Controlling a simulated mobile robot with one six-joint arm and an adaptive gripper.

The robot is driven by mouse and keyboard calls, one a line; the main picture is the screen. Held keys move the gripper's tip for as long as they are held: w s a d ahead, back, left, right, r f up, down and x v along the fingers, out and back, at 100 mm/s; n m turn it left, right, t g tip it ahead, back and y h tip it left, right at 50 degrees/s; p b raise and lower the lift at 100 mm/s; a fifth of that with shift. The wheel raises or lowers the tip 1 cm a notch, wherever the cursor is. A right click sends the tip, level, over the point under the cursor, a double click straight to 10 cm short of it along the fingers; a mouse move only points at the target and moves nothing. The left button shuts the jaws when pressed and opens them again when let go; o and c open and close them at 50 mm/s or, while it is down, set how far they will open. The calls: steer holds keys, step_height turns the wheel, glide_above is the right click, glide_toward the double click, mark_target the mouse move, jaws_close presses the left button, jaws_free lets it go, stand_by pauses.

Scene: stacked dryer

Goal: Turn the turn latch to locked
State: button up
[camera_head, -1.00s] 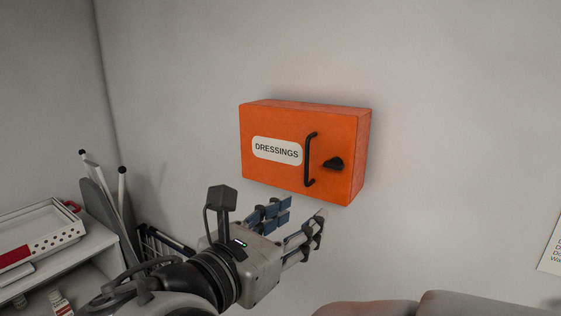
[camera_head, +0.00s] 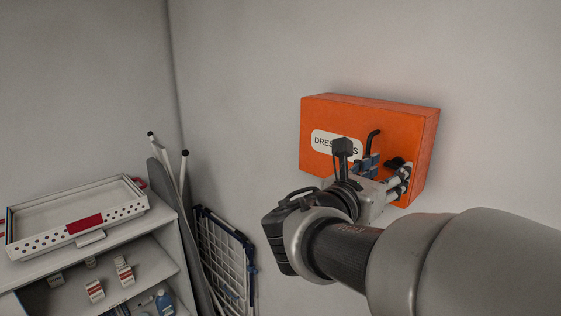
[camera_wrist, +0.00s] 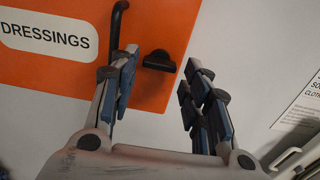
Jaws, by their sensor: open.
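The turn latch (camera_head: 397,163) is a small black knob on the right side of the front of an orange wall box (camera_head: 318,118) labelled DRESSINGS. In the wrist view the latch (camera_wrist: 159,61) lies roughly horizontal, right of the black bar handle (camera_wrist: 116,30). My gripper (camera_head: 388,168) is in front of the box's lower right part and hides some of the label and handle. In the wrist view my gripper (camera_wrist: 162,80) is open and empty, its fingers spread with the latch showing between and beyond their tips. I see no clear contact with the latch.
A white shelf unit (camera_head: 165,226) with a perforated tray (camera_head: 125,207) on top stands at the left. A folded rack (camera_head: 222,250) and poles (camera_head: 184,175) lean beside it. A printed notice (camera_wrist: 302,100) hangs on the wall at right.

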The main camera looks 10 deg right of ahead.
mark_target(396, 165)
steer(key=shift+x, duration=1.1)
steer(key=shift+c, duration=0.5)
steer(key=c, duration=0.7)
